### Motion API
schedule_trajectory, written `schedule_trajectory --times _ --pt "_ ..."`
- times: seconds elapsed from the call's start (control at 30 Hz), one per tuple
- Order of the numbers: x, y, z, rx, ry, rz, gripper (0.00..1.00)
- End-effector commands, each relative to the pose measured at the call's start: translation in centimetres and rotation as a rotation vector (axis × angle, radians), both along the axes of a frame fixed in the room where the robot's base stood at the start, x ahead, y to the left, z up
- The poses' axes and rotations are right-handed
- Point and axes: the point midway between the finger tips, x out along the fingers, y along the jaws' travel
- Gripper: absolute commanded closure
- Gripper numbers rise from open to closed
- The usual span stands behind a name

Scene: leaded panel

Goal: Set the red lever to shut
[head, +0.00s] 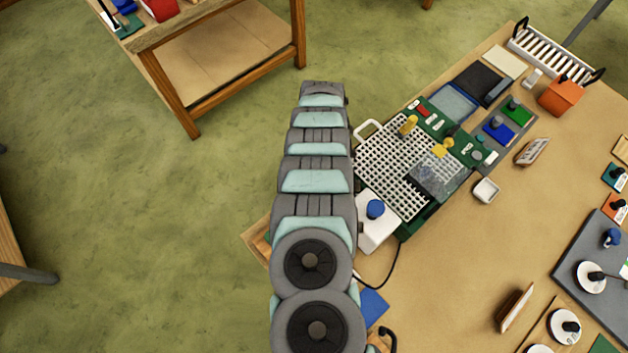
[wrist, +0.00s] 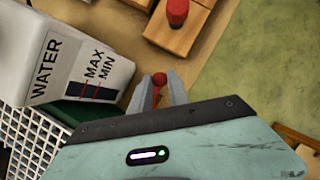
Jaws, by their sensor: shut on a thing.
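In the wrist view my gripper (wrist: 160,88) is shut on a small red piece, which I take to be the red lever (wrist: 159,79). In the head view my arm covers both the gripper and the lever.
A white water tank (wrist: 78,62) marked MAX and MIN stands close left of the fingers. A white grid (wrist: 32,140) lies beside it. A wooden block with a red knob (wrist: 178,12) is beyond the fingertips. The head view shows the crowded bench (head: 450,260).

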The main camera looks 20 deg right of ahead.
Motion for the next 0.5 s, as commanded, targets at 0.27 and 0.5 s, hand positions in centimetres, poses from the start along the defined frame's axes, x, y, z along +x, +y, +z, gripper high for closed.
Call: schedule_trajectory --times 0.27,0.5 --pt "-0.38 -0.02 0.03 0.000 0.000 0.081 1.00" --pt "-0.46 -0.04 -0.02 0.000 0.000 0.094 1.00"
